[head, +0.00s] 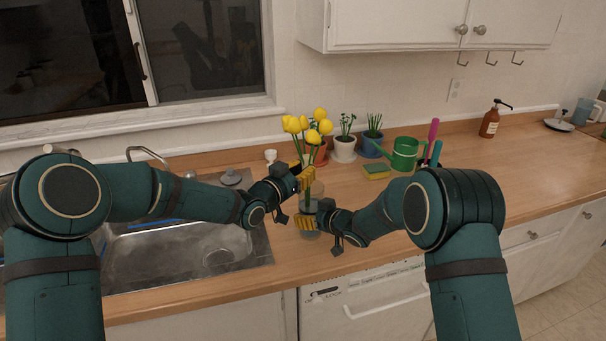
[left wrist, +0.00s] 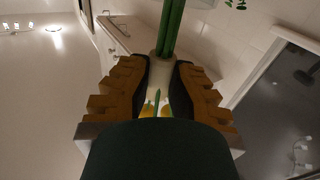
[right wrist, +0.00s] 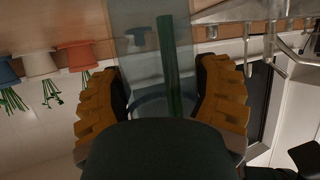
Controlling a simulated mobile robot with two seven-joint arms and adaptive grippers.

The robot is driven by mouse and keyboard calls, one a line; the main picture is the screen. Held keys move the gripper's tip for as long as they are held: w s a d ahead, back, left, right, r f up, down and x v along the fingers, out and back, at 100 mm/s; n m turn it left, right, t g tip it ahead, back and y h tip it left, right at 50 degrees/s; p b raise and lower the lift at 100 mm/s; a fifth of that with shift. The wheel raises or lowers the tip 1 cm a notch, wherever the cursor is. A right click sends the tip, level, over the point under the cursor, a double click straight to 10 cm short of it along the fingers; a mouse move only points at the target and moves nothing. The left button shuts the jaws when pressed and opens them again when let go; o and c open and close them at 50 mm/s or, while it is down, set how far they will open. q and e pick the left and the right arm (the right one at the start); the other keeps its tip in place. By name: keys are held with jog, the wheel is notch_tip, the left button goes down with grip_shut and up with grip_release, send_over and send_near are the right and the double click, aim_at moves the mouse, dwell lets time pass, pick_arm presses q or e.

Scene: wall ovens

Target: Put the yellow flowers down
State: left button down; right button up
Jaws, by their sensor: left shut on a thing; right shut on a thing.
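The yellow flowers (head: 308,122) stand upright in the head view, blooms on top and green stems below. My left gripper (head: 305,179) is shut on their stems, which also run between its fingers in the left wrist view (left wrist: 172,35). My right gripper (head: 310,221) is just below, shut on a clear glass vase (head: 311,202). In the right wrist view the glass (right wrist: 140,45) lies between the fingers, and a green stem (right wrist: 166,60) shows within its outline. The vase is over the counter near its front edge; whether its base touches is unclear.
Several small potted plants (head: 344,147), a yellow-green sponge (head: 376,172) and a green watering can (head: 405,152) stand behind on the wooden counter (head: 515,150). The metal sink (head: 185,250) is at left. A brown soap bottle (head: 490,122) stands far right.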

pick_arm(q)
jog(key=shift+f, duration=0.45)
jog(key=shift+f, duration=0.1)
jog(key=c, duration=1.1)
grip_release()
jog(key=shift+s+a, duration=0.1)
jog(key=v, duration=1.1)
jog(key=shift+s+a, duration=0.2)
jog(key=shift+s, duration=0.15)
